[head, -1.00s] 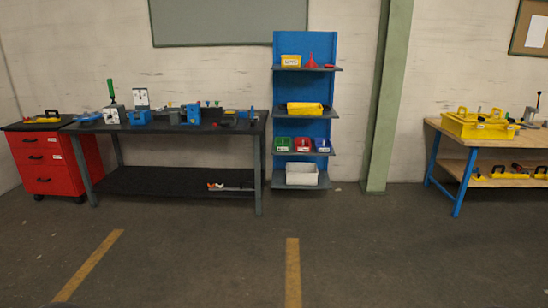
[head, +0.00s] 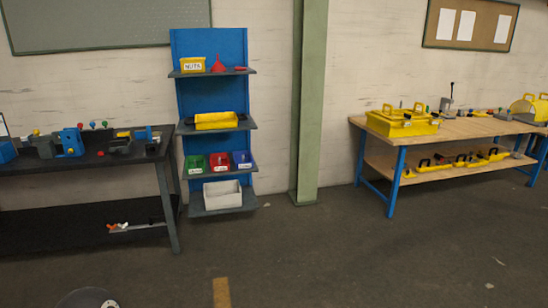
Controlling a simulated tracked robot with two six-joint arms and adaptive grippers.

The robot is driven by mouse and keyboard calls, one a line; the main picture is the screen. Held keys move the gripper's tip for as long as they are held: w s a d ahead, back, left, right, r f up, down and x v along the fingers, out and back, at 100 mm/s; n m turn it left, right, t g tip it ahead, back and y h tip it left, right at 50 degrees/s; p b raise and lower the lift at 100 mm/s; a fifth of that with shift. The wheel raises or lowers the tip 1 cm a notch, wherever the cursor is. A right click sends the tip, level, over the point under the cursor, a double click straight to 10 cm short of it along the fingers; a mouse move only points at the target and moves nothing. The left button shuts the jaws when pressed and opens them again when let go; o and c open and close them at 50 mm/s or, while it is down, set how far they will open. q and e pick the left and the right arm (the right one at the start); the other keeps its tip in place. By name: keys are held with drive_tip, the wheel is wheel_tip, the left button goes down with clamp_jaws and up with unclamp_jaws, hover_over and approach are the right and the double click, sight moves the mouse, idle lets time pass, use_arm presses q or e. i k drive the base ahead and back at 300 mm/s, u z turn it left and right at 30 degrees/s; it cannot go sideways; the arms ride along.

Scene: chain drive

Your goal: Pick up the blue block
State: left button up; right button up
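Several blue pieces stand on the dark workbench (head: 110,158) at the left. One is an upright blue block-like piece (head: 71,142). Another blue piece (head: 6,151) is cut by the left edge of the picture, and a smaller blue piece (head: 144,134) is near the bench's right end. I cannot tell which of them is the blue block. Neither of my grippers is in view.
A blue shelf rack (head: 210,98) with bins stands right of the dark bench, then a green pillar (head: 309,100). A wooden bench (head: 460,130) with a yellow toolbox (head: 402,123) is at the right. The floor (head: 340,255) in front is clear.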

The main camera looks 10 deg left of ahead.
sight(139, 135)
drive_tip(key=i, duration=2.8)
drive_tip(key=u, duration=1.15)
drive_tip(key=i, duration=1.15)
drive_tip(key=u, duration=1)
drive_tip(key=i, duration=0.4)
drive_tip(key=u, duration=0.05)
drive_tip(key=k, duration=0.75)
drive_tip(key=u, duration=0.2)
drive_tip(key=i, duration=0.75)
drive_tip(key=z, duration=0.1)
